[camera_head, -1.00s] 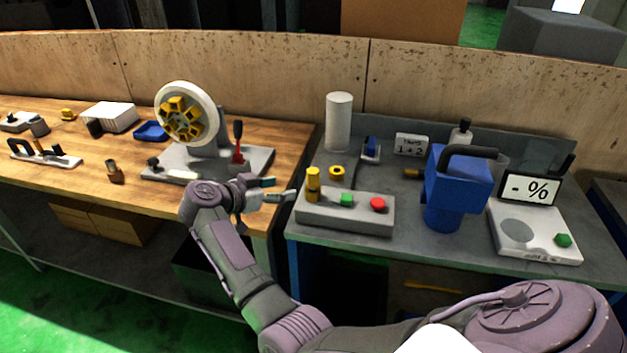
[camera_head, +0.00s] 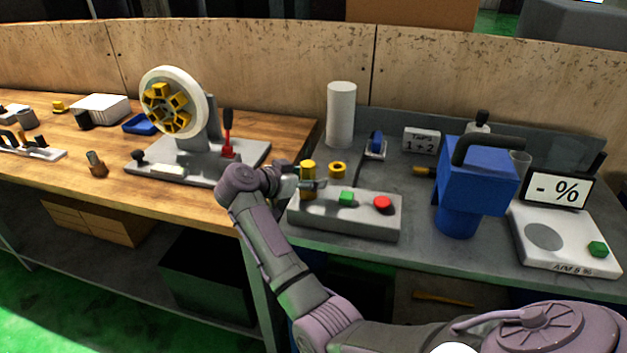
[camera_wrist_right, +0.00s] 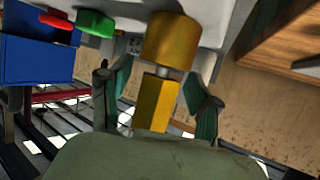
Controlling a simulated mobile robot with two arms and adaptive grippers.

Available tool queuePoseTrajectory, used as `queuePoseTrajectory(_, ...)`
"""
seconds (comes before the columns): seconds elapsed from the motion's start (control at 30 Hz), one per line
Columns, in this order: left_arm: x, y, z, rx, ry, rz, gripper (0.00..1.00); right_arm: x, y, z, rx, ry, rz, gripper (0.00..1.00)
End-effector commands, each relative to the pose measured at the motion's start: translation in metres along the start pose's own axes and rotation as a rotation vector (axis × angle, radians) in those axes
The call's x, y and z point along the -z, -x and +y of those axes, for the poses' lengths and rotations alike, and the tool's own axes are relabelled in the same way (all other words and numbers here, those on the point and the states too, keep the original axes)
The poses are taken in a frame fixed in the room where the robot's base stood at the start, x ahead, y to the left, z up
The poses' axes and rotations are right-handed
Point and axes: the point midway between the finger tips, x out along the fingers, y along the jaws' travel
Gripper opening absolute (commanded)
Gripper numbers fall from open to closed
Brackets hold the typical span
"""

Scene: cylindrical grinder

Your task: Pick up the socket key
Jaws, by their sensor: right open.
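A yellow piece (camera_head: 307,168) with a round head stands at the left end of the grey control box (camera_head: 370,219). I take it for the socket key, though the view does not settle this. My right gripper (camera_head: 310,185) is at this piece, reaching in from the left. In the right wrist view my right gripper (camera_wrist_right: 158,97) is open, one finger on each side of the yellow piece (camera_wrist_right: 176,38). Its square yellow shaft lies between the fingers; I cannot tell whether they touch it. My left gripper is in neither view.
The control box bears a green button (camera_head: 347,198) and a red button (camera_head: 382,204). A blue machine (camera_head: 476,178) and a white scale (camera_head: 585,252) stand to the right. A chuck fixture (camera_head: 172,103) with a red lever (camera_head: 228,152) stands left on the wooden bench.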

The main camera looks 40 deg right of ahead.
Motion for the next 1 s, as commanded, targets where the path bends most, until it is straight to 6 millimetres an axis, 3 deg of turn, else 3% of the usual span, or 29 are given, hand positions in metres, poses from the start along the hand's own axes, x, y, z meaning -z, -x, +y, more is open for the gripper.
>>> queuePoseTrajectory(0.17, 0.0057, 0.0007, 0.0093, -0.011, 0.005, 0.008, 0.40, 0.0010, 0.0012, -0.0005, 0.002, 0.000, -0.001, 0.62)
queuePoseTrajectory(0.57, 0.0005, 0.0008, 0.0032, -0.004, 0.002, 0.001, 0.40, 0.0002, 0.0007, -0.0002, 0.001, 0.001, -0.001, 0.00)
queuePoseTrajectory(1.0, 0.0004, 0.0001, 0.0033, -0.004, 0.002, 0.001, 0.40, 0.0091, 0.0047, -0.0007, 0.002, -0.001, -0.002, 0.00)
